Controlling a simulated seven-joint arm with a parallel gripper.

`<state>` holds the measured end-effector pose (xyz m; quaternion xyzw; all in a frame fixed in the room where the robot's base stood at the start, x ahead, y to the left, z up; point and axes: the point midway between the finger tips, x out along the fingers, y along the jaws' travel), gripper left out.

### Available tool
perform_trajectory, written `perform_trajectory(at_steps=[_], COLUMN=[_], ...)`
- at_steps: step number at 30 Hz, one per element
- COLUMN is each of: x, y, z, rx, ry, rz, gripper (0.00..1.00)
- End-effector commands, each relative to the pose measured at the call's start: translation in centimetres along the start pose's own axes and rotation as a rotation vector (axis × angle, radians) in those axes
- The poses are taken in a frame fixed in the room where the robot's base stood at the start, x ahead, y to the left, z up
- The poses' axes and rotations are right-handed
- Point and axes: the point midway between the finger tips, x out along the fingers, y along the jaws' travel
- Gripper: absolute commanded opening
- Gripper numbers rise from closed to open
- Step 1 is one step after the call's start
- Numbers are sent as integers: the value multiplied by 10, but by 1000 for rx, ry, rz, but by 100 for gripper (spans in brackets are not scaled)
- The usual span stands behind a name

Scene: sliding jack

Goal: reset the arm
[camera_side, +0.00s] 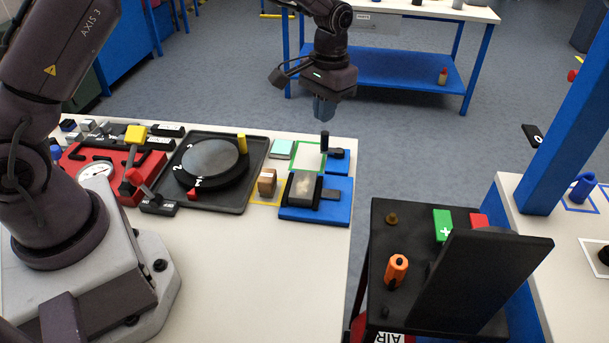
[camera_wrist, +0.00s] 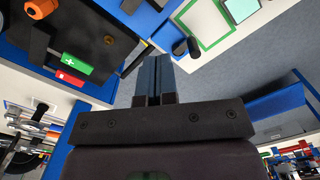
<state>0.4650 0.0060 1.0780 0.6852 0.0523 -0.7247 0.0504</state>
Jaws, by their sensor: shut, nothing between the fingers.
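My gripper (camera_side: 323,108) hangs in the air past the far right end of the white table in the side view, fingers pointing down. In the wrist view its two blue-grey fingers (camera_wrist: 153,80) are together with nothing between them. The sliding jack, a blue base with a grey block (camera_side: 302,188) and a dark part, sits at the table's right end in the side view, below my gripper. Beside it a dark upright handle (camera_side: 325,141) stands on a small blue base. My gripper touches none of these.
A black turntable (camera_side: 212,161) in a dark tray, a brown block (camera_side: 267,182) and a red box with levers (camera_side: 103,172) stand on the white table. A dark cart (camera_side: 390,215) with an orange part and a tilted panel stands to the right. Space around my gripper is clear.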

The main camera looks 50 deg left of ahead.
Motion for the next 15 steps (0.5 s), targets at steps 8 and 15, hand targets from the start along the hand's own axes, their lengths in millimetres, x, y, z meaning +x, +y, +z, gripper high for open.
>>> perform_trajectory(at_steps=[8,15], x=[-84,-125], y=[-11,-21], z=[92,179], rx=[72,120], ry=[102,225], rz=[16,24], gripper=[0,0])
